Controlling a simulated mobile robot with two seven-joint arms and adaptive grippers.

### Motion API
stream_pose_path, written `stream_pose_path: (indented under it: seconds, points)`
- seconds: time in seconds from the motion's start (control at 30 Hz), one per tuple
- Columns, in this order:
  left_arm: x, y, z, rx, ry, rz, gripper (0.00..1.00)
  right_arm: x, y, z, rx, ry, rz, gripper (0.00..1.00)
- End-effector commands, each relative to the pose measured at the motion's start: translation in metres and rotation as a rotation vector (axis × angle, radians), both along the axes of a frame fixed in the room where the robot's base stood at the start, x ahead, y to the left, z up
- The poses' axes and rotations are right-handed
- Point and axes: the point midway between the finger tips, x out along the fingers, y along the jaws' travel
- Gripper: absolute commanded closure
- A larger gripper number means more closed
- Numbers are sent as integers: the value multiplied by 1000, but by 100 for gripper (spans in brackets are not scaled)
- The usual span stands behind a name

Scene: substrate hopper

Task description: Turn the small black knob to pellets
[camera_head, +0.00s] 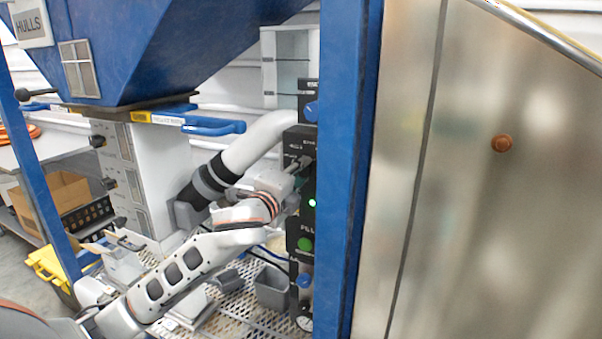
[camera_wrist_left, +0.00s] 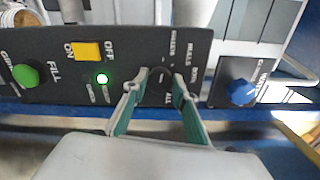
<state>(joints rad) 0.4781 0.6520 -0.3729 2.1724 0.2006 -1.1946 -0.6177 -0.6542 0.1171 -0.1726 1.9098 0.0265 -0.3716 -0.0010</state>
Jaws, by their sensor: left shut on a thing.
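The small black knob (camera_wrist_left: 159,92) is on the black control panel (camera_wrist_left: 55,98), among small white labels; one reads HULLS, the others are hard to read. My left gripper (camera_wrist_left: 160,88) has its two green-lined fingers on either side of the knob, shut on it. The fingers partly cover the knob, so I cannot tell which label it points at. In the head view my left gripper (camera_head: 301,163) reaches the panel beside the blue post, and the knob is hidden there. My right gripper is not in view.
The panel has a lit green lamp (camera_wrist_left: 102,78), a yellow ON/OFF switch (camera_wrist_left: 87,51) and a green FILL button (camera_wrist_left: 26,76). A blue knob (camera_wrist_left: 242,91) sits on a separate panel at right. The blue post (camera_head: 345,170) stands close right of my left gripper.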

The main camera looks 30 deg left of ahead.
Motion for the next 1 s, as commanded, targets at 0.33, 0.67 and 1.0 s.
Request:
stream_pose_path:
  seconds: [0.33,0.67,1.0]
  points:
    - [0,0,0,-1,0,-1,56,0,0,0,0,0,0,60]
    - [-6,-1,-1,1,0,-2,56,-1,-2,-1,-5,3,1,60]
    - [-57,-4,0,0,0,-2,56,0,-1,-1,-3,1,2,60]
